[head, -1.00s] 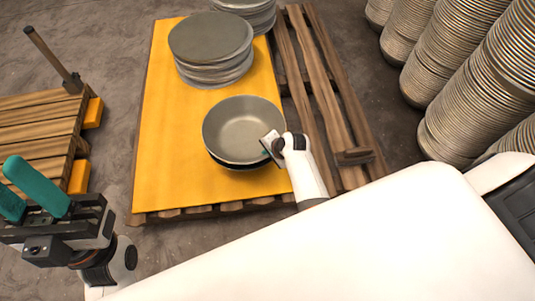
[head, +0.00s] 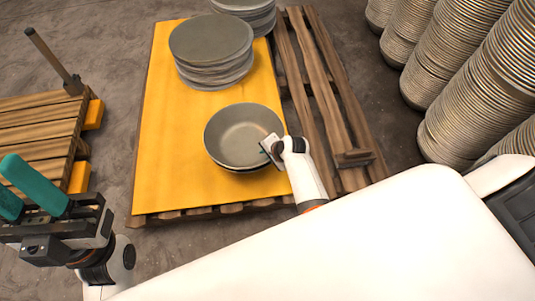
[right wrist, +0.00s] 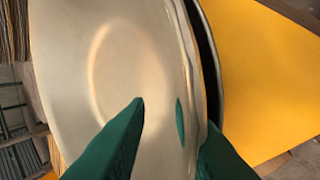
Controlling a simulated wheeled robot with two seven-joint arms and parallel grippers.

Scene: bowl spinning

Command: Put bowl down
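A grey metal bowl (head: 240,135) sits on the yellow-topped pallet (head: 170,150), with a dark rim showing just under its lower edge. That looks like a second bowl (right wrist: 212,60) beneath it in the right wrist view. My right gripper (head: 268,146) is at the bowl's right rim. In the right wrist view its green fingers (right wrist: 178,115) stand apart, one inside the bowl and one outside the rim, with a gap beside the inner finger. My left gripper (head: 30,190) is open and empty at the lower left, away from the bowl.
A stack of grey plates or lids (head: 210,50) stands behind the bowl, with another stack (head: 250,14) at the back. A bare wooden pallet (head: 325,90) lies to the right, tall stacks (head: 460,80) beyond it. The yellow surface left of the bowl is clear.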

